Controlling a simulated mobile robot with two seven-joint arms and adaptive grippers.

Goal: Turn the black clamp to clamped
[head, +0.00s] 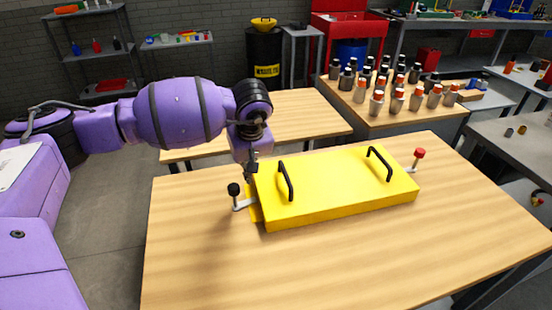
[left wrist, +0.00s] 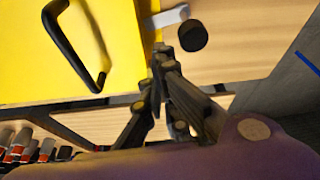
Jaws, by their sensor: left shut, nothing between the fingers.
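The black clamp has a black knob (head: 234,189) on a pale metal lever (head: 245,204) at the left end of a yellow case (head: 335,188). In the left wrist view the black knob (left wrist: 193,35) and its lever (left wrist: 170,17) lie beside the case edge, just beyond my fingertips. My left gripper (head: 250,174) points down over the left end of the case, slightly right of the knob and apart from it as far as I can tell. In the left wrist view its fingers (left wrist: 160,55) are together and empty. My right gripper is not in view.
The case lies on a wooden table (head: 200,270) and has two black handles (head: 285,181). A red-knobbed clamp (head: 419,154) is at its right end. Several bottles (head: 397,99) stand on a table behind. The front of the wooden table is clear.

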